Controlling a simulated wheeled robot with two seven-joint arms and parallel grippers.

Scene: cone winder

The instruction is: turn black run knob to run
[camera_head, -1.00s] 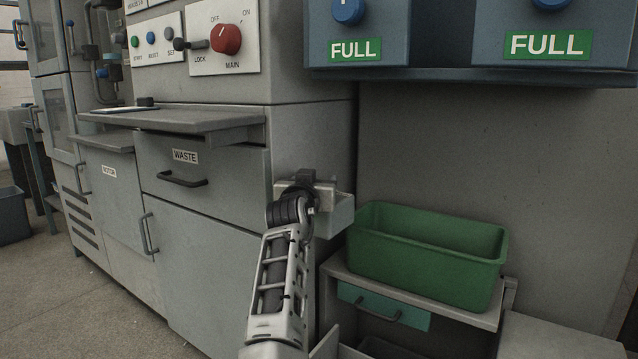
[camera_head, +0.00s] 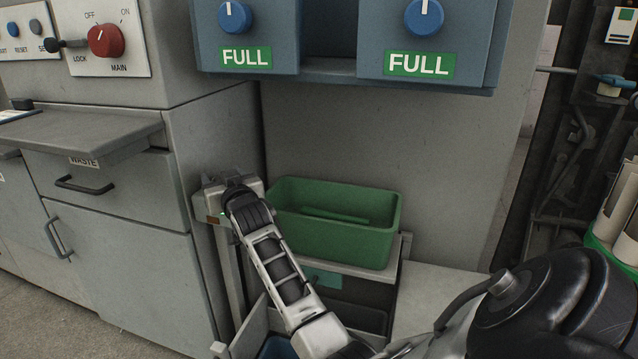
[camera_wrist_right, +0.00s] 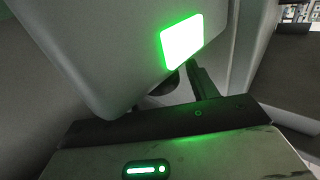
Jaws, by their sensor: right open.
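I cannot make out a black knob marked run in either view. On the panel at top left in the head view, a dark ball-ended lever (camera_head: 52,45) sits beside the red main knob (camera_head: 102,40); its own label is unclear. My right gripper (camera_head: 212,201), on the arm reaching in from the lower right, is left of the green bin, beside the grey cabinet's side. Its fingertips are hard to make out there. The right wrist view shows close grey surfaces, a green-lit panel and a dark finger-like part, with nothing seen held. My left gripper is not in view.
The green bin (camera_head: 335,240) stands on a low shelf. Blue boxes with blue knobs (camera_head: 425,17) and FULL labels overhang above. A grey ledge (camera_head: 75,137) juts out over the waste drawer (camera_head: 100,187). Dark machinery (camera_head: 575,140) stands at the right.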

